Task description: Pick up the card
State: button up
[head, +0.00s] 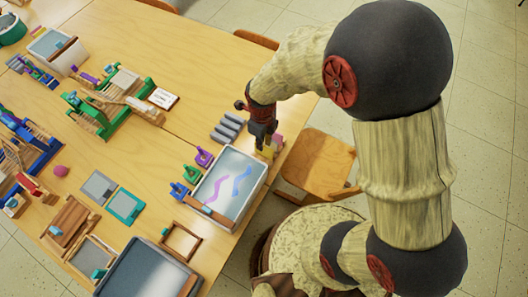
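A small white card (163,98) with dark marks, too small to read, lies on the wooden table beside a green and wooden apparatus. It is in the upper left part of the head view. My gripper (265,143) points down near the table's right edge, to the right of the card and well apart from it. Its fingertips are close to a small yellow thing (267,153) and a pink thing (277,141). The fingers are small and dark here, so I cannot tell if they are open or touching anything.
Grey cylinders (227,127) lie between the card and my gripper. A grey tray (205,213) with purple and blue strips stands at the table's right edge. The green apparatus (101,115) is close left of the card. Bare table (200,55) lies beyond it. A wooden chair (318,163) stands right.

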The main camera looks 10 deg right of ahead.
aim_at(264, 152)
jog(key=f, duration=0.1)
jog(key=f+b, duration=0.1)
jog(key=f, duration=0.2)
jog(key=shift+s+d+f, duration=0.1)
jog(key=shift+d+f, duration=0.1)
jog(key=shift+d, duration=0.05)
jog(key=shift+c, duration=0.9)
grip_shut()
jog(key=shift+r, duration=0.15)
